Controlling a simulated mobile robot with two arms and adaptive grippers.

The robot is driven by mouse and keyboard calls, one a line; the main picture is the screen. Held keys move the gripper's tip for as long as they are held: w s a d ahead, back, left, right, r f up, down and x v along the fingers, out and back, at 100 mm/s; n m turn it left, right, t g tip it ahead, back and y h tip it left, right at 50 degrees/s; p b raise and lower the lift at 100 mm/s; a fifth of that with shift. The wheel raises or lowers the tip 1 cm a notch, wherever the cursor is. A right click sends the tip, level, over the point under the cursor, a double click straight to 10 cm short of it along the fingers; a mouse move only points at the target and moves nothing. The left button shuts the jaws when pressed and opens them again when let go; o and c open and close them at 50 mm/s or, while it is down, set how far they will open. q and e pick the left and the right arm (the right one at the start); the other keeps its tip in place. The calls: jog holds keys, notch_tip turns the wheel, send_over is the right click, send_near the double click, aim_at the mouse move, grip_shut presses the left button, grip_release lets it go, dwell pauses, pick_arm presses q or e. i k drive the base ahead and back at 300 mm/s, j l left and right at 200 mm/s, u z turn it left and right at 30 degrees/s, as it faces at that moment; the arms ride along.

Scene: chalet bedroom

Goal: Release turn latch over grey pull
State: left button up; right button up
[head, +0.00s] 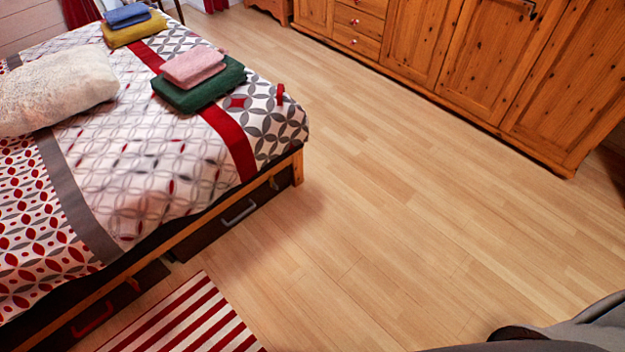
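The grey pull (239,213) is a bar handle on a dark drawer (205,238) under the bed. A small latch-like piece (273,184) shows at the top edge of this drawer, up and right of the pull. It is too small to tell which way it is turned. A second dark drawer, nearer, has a red pull (92,320) and a similar small piece (133,284) above it. Neither of my grippers is in view.
The bed (150,170) stands at the left with a wooden frame and folded towels on top. A striped red-and-white rug (190,322) lies before the nearer drawer. Wooden floor (380,220) is clear between bed and wooden wardrobe (480,60).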

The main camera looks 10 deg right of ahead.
aim_at(272, 184)
jog(key=i+l, duration=0.2)
jog(key=i, duration=0.35)
jog(key=i+l, duration=0.2)
jog(key=i, duration=0.3)
jog(key=i+l+z, duration=0.1)
jog(key=i, duration=0.45)
